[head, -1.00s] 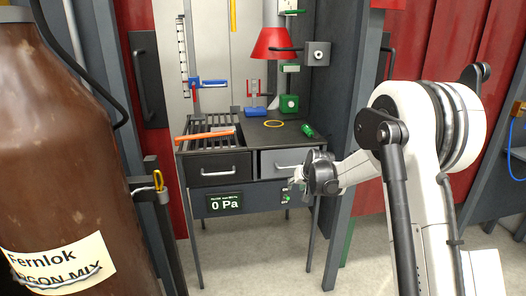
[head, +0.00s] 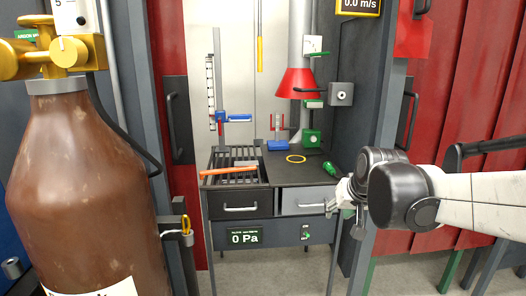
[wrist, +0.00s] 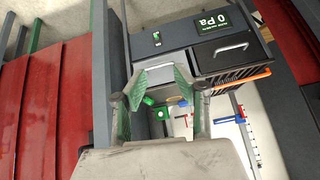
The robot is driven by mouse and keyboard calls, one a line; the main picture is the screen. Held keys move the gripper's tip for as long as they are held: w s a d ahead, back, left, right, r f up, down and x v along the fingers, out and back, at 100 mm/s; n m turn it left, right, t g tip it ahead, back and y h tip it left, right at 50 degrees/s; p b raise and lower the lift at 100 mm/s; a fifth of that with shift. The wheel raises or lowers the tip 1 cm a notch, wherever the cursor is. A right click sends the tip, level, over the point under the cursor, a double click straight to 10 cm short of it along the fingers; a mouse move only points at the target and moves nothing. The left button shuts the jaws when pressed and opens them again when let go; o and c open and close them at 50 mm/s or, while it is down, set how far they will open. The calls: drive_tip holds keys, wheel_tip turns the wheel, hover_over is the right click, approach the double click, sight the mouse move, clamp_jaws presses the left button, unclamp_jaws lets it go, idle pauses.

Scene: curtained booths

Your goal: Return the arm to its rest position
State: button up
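My gripper (head: 338,203) is in front of the right end of the bench in the head view, near the grey drawer (head: 305,200). My forearm comes in from the right edge, roughly level. In the wrist view my gripper (wrist: 160,80) shows two green-padded fingers spread apart with nothing held between them. The grey drawer (wrist: 165,52) lies beyond them there. I cannot tell from these frames how far the fingertips are from the bench front.
A large brown gas bottle (head: 80,180) stands close on the left. The bench carries an orange rod (head: 228,170), a yellow ring (head: 296,159) and a green object (head: 313,170) under a red hood (head: 296,83). A grey post (head: 385,110) stands at the right. Floor is open below.

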drive_tip(key=s+r+p, duration=0.1)
drive_tip(key=s+p, duration=0.3)
drive_tip(key=s, duration=2)
drive_tip(key=shift+s+r+h+p, duration=0.2)
drive_tip(key=shift+s+h+p, duration=0.15)
drive_tip(key=shift+h+p, duration=0.05)
